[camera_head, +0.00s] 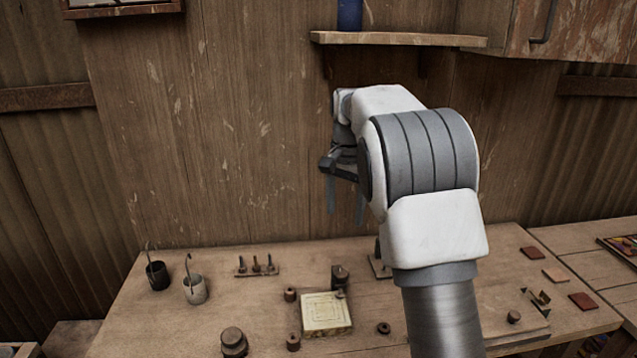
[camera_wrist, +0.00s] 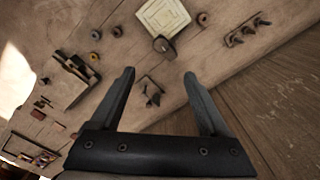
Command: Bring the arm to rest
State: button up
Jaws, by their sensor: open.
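My gripper (camera_head: 345,195) is raised well above the back part of the workbench, in front of the wooden wall, with its fingers pointing down. In the wrist view my gripper (camera_wrist: 160,80) shows two dark fingers spread wide apart, with nothing held between them. My white and grey arm reaches up from the lower right of the head view and hides part of the bench. The workbench (camera_head: 190,330) lies below the gripper. A pale square tile (camera_head: 326,313) sits on it, beside a dark cylinder (camera_head: 340,277); the tile also shows in the wrist view (camera_wrist: 162,17).
Two cups with handles, one dark (camera_head: 157,275) and one grey (camera_head: 195,290), stand at the left. A small rack (camera_head: 257,268) holds upright pieces. A wall shelf (camera_head: 400,40) with a blue container (camera_head: 349,15) is above. Reddish tiles (camera_head: 582,301) lie at the right.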

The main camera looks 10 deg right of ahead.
jog(key=s+r+n+t, duration=0.2)
jog(key=s+r, duration=0.2)
jog(key=s, duration=0.5)
jog(key=s+r+n+t, duration=0.1)
jog(key=s+r+n, duration=0.1)
jog(key=s+r, duration=0.5)
jog(key=s+f+n+t, duration=0.1)
jog(key=s+f+n, duration=0.1)
jog(key=s, duration=0.7)
jog(key=s+f+n+t, duration=0.1)
jog(key=s+f+n, duration=0.2)
jog(key=s, duration=0.6)
notch_tip(320, 180, down, 3)
jog(key=shift+r, duration=0.2)
jog(key=shift+a, duration=0.1)
